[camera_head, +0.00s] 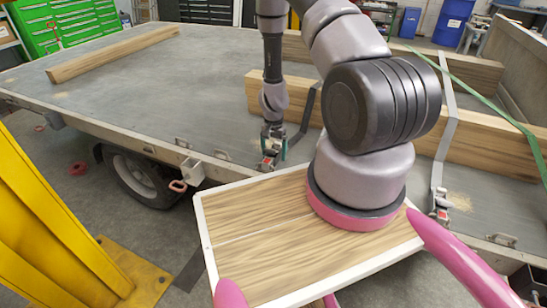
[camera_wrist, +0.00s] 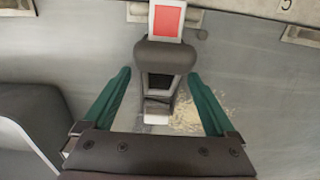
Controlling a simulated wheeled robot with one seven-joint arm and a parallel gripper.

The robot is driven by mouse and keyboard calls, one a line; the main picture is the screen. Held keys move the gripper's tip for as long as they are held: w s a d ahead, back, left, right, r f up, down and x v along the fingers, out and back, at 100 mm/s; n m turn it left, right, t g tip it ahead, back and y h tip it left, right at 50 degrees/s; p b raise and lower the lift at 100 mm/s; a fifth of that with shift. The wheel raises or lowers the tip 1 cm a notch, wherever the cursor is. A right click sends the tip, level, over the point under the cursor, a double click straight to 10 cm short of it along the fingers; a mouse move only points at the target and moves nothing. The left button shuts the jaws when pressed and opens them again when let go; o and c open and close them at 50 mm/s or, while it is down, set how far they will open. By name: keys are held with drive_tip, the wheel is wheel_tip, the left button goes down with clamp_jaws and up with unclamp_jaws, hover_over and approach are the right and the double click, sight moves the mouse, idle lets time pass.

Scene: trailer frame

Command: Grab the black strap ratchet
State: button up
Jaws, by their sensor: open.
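The black strap ratchet (camera_wrist: 165,58) is dark grey-black with a black slot and a red and white end piece. In the wrist view it lies between the two green fingers of my gripper (camera_wrist: 159,76), with a gap showing on each side. My gripper is open. In the head view my gripper (camera_head: 274,138) points down at the near edge of the trailer bed, just above the ratchet (camera_head: 267,164), which it partly hides. A dark strap (camera_head: 309,108) runs from there up over a wooden beam.
Wooden beams (camera_head: 480,140) lie across the right of the trailer bed (camera_head: 180,95). A lighter grey strap (camera_head: 447,125) with another ratchet (camera_head: 440,204) and a green strap (camera_head: 495,108) cross them. A yellow post (camera_head: 50,230) stands at left. The bed's middle is clear.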

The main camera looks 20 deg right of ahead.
clamp_jaws()
